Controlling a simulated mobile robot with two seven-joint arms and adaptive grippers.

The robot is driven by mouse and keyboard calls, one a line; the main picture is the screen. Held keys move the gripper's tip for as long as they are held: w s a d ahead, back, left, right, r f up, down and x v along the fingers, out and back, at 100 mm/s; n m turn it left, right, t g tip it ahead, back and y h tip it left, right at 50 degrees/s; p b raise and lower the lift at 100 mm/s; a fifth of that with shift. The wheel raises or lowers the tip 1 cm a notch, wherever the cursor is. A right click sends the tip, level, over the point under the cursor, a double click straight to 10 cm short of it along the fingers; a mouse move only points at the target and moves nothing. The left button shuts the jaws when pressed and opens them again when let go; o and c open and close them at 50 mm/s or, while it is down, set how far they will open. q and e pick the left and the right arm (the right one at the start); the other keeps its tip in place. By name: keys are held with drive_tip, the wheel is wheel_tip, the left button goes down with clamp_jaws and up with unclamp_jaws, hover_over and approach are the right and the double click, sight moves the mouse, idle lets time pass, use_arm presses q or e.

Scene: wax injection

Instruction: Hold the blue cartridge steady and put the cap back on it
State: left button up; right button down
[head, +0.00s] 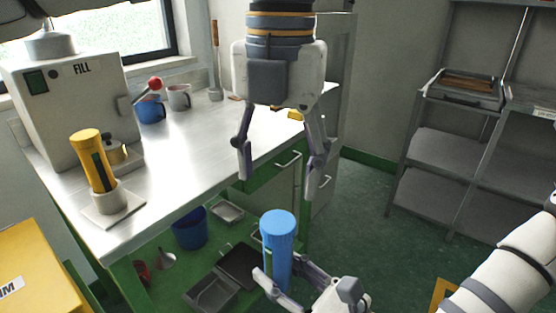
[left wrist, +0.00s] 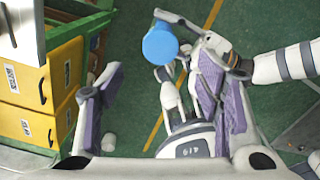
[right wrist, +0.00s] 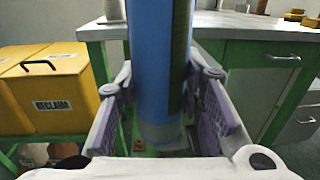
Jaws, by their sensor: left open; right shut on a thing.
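The blue cartridge (head: 277,263) stands about upright in front of the bench, above the floor. My right gripper (head: 283,281) is shut around its lower body. In the right wrist view the cartridge (right wrist: 160,60) fills the space between the fingers, with a dark strip along its side. A wider blue round top, which looks like the cap (head: 278,221), covers its upper end; I cannot tell how firmly it sits. The left wrist view shows this cap (left wrist: 160,46) from above. My left gripper (head: 280,181) is open and empty, pointing down above the cap, not touching it.
The steel bench (head: 185,170) carries the FILL machine (head: 70,105), a yellow cartridge (head: 92,160) in a white holder, and mugs. A blue bucket (head: 189,228) and trays stand below. Yellow bins (right wrist: 50,90) are at the left. A grey shelf (head: 450,150) stands at the right, beyond clear floor.

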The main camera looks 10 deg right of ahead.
sight(278, 221)
use_arm(q)
drive_tip(key=n, duration=0.5)
drive_tip(key=shift+r, duration=0.2)
wheel_tip(278, 221, down, 8)
idle(0.3)
drive_tip(key=shift+c, duration=0.3)
